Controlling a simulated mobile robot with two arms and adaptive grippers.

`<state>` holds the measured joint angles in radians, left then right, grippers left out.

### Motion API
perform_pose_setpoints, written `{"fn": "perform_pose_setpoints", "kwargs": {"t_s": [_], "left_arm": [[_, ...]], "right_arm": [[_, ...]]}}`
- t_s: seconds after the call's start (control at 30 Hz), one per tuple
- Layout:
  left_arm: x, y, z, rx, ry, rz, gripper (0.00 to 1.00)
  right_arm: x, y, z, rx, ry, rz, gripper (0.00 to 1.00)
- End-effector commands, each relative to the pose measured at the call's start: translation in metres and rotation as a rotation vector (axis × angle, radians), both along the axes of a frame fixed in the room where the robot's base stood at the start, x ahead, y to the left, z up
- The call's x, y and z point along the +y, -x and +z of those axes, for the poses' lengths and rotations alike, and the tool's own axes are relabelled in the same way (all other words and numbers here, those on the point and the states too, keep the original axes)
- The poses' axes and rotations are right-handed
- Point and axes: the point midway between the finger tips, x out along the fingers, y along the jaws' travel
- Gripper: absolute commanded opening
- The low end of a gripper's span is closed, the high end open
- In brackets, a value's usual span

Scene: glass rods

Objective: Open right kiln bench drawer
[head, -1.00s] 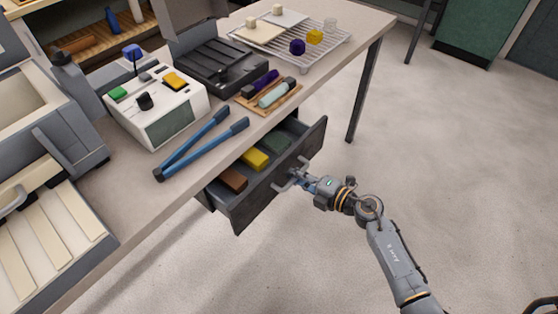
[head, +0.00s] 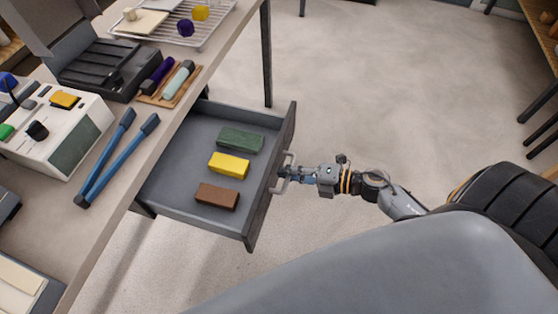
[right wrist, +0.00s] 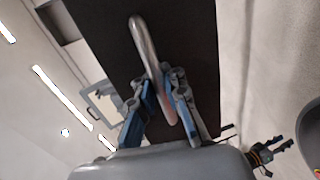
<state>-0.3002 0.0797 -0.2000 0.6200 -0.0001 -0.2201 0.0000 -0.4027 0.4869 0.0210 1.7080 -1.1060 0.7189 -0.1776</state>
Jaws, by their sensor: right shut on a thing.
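The right kiln bench drawer (head: 175,178) is pulled well out from under the bench top in the head view. Inside it lie a green block (head: 240,140), a yellow block (head: 229,165) and a brown block (head: 217,195). My right gripper (head: 286,174) is at the drawer's front, shut on the metal bar handle (head: 287,160). In the right wrist view the handle (right wrist: 145,45) runs between the two blue-padded fingers (right wrist: 165,98), against the dark drawer front (right wrist: 192,40).
Blue-handled tongs (head: 115,160) lie near the bench edge. A white control box (head: 85,140), a dark tray (head: 90,75), a wooden board with two rods (head: 150,98) and a wire rack (head: 220,38) stand on the bench. The floor right of the drawer is clear.

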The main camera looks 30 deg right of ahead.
Motion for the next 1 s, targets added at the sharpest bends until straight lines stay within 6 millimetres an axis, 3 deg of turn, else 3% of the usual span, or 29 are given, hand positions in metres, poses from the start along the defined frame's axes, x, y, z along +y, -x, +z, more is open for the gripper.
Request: {"fn": "perform_pose_setpoints", "kwargs": {"t_s": [0.37,0.4,0.43,0.77,1.0], "left_arm": [[0.000,0.000,0.000,0.000,0.000,0.000,0.36],[0.000,0.000,0.000,0.000,0.000,0.000,0.36],[0.000,0.000,0.000,0.000,0.000,0.000,0.36],[0.002,0.000,0.000,0.001,-0.002,0.000,0.36],[0.001,0.000,0.000,0.000,-0.001,0.000,0.36]], "right_arm": [[-0.002,0.000,0.002,-0.004,-0.001,-0.001,0.00],[-0.002,0.000,0.002,-0.005,-0.001,-0.002,0.18],[-0.002,0.000,0.002,-0.005,-0.001,-0.002,0.22],[-0.003,0.002,0.001,-0.001,-0.001,-0.001,0.22],[-0.026,0.026,0.006,0.004,0.002,-0.001,0.22]]}}
